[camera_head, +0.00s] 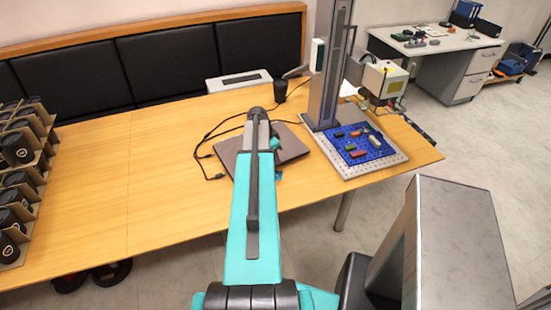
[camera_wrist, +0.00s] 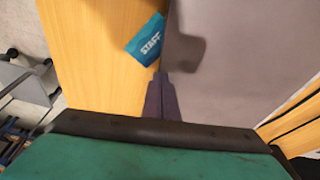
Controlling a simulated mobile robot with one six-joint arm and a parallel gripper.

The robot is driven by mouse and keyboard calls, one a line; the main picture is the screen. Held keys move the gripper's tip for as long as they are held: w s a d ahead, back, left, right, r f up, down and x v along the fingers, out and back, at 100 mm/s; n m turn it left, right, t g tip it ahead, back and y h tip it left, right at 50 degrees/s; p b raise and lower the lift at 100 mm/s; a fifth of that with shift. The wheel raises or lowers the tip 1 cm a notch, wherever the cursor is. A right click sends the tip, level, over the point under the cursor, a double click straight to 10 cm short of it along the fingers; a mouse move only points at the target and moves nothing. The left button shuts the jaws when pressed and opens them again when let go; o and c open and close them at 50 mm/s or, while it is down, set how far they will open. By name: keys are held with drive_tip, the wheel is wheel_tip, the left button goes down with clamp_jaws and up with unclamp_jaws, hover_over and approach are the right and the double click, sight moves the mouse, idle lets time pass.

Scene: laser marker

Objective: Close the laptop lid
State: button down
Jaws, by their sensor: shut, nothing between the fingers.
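The laptop (camera_head: 290,146) is a plain grey panel lying flat on the wooden table, with no raised screen in view. My arm covers its middle in the head view. In the wrist view the grey laptop surface (camera_wrist: 240,75) fills the right side, with a shadow on it. My gripper (camera_wrist: 161,78) is shut and empty, with its fingertips at the laptop's edge in the picture. I cannot tell whether they touch it. The gripper itself is hidden behind my arm in the head view.
A blue STAFF card (camera_wrist: 147,40) lies beside the laptop's edge. Black cables (camera_head: 213,150) lie left of the laptop. A laser marker column (camera_head: 328,75) and a blue tray (camera_head: 348,156) stand right. Cup racks (camera_head: 40,150) stand far left; the table between is clear.

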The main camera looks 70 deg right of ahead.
drive_tip(key=shift+s+a+f, duration=0.15)
drive_tip(key=shift+a+f, duration=0.1)
drive_tip(key=shift+f, duration=0.15)
wheel_tip(320, 180, up, 5)
drive_tip(key=shift+d+r+p, duration=0.1)
drive_tip(key=shift+p, duration=0.45)
drive_tip(key=b+v, duration=0.3)
drive_tip(key=v, duration=0.6)
drive_tip(key=shift+a+r, duration=0.2)
drive_tip(key=shift+r, duration=0.05)
drive_tip(key=shift+s, duration=0.15)
